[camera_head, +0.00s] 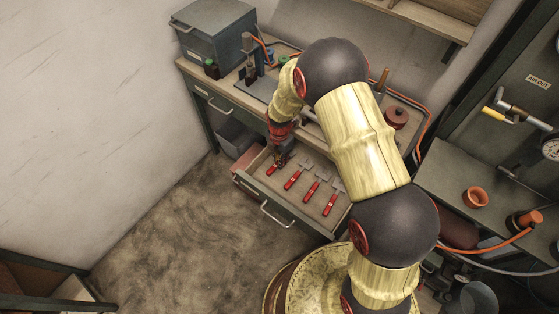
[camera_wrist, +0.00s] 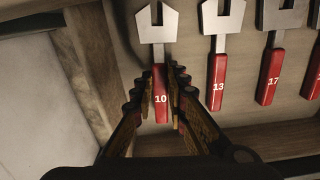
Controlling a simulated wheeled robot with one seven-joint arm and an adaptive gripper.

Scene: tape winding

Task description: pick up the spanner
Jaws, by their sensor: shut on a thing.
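The spanner marked 10 (camera_wrist: 160,95) has a red handle and a grey open-jaw head, and lies at the left end of a row in the open drawer (camera_head: 302,212). Its red handle also shows in the head view (camera_head: 271,169). My gripper (camera_wrist: 160,84) is shut on this handle, with a finger on each side. The spanner's head points away from my gripper in the wrist view. In the head view my gripper (camera_head: 281,158) is down in the drawer, and covers part of this spanner.
Spanners marked 13 (camera_wrist: 219,75) and 17 (camera_wrist: 271,75) lie to the right, with another at the picture's edge. The drawer's wooden side wall (camera_wrist: 88,70) is close on the left. The workbench (camera_head: 226,88) stands above the drawer. Floor is clear at the front left.

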